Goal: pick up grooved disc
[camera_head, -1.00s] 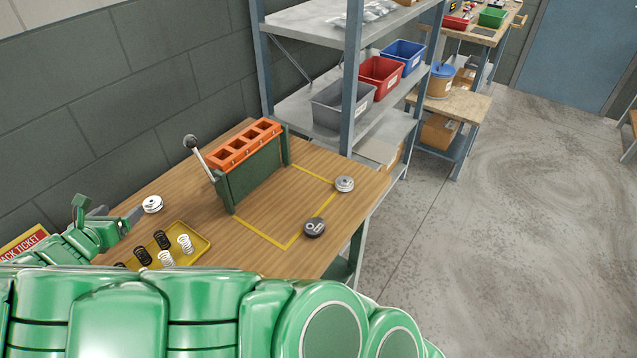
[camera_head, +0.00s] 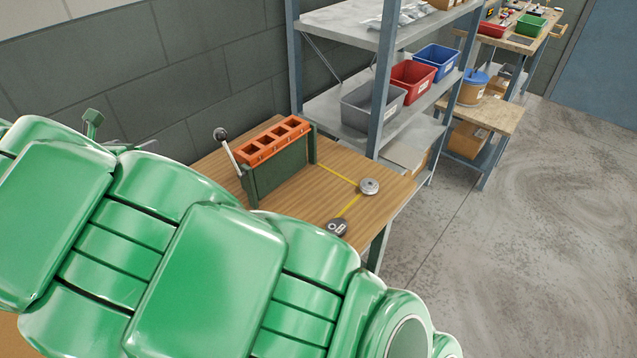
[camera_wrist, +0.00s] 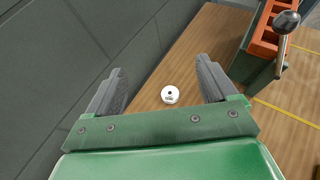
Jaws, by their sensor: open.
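My gripper (camera_wrist: 160,64) is open and empty in the wrist view. A small pale round disc (camera_wrist: 170,95) with a dark centre lies on the wooden bench, showing between the two fingers, nearer the right one and apart from both. In the head view my arm covers that disc and most of the gripper. A silver stepped disc (camera_head: 369,187) lies at the bench's right side, on the yellow line. A dark disc (camera_head: 338,227) with a light mark lies nearer. I cannot tell grooves on any of them.
A green fixture with an orange slotted top (camera_head: 275,142) and a ball-ended lever (camera_head: 227,147) stands on the bench; the lever ball (camera_wrist: 287,22) is at upper right in the wrist view. A grey wall (camera_wrist: 75,60) is on the left. Shelving (camera_head: 383,75) stands behind.

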